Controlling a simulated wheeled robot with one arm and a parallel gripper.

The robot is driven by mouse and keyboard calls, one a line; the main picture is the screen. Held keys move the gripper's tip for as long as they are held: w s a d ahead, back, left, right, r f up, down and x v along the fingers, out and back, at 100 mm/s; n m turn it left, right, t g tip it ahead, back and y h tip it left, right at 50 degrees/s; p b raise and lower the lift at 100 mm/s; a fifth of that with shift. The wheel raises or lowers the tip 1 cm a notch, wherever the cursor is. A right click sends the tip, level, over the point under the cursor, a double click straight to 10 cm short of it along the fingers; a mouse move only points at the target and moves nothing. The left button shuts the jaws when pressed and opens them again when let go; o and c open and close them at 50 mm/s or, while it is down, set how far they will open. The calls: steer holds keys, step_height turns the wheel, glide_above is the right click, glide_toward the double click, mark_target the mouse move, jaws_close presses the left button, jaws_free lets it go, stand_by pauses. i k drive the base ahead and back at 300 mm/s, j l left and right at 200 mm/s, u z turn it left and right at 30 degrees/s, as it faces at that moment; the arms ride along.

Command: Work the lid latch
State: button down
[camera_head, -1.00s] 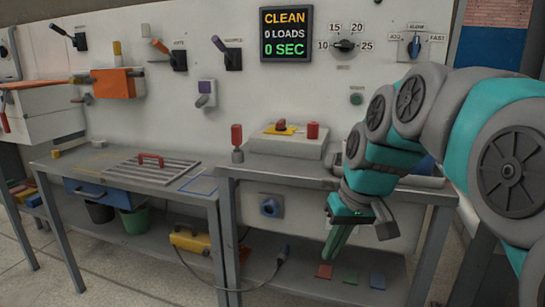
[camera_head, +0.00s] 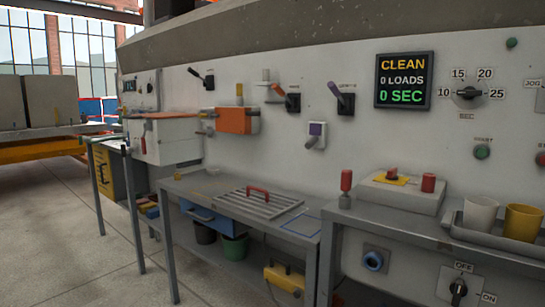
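My gripper is not in view. No part is clearly marked as the lid latch. A pale flat box (camera_head: 405,197) on the right bench carries a yellow plate with a red knob (camera_head: 392,174) on top, and a red cylinder (camera_head: 428,183) at its right. A red-handled post (camera_head: 346,184) stands upright at the bench edge, left of that box. Farther left, a white box (camera_head: 172,141) has an orange strip along its top. An orange box (camera_head: 236,121) is fixed to the wall, with a small handle at its left.
A slatted plate with a red handle (camera_head: 262,203) lies on the middle bench (camera_head: 190,184). A tray (camera_head: 462,235) holds a white cup (camera_head: 480,215) and a yellow cup (camera_head: 522,222). The wall display (camera_head: 404,81) reads CLEAN, 0 LOADS, 0 SEC. Floor is free at lower left.

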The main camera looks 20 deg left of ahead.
mark_target(143, 140)
steer(key=u, duration=1.7)
steer(key=i+j, duration=0.15)
steer(key=i, duration=0.35)
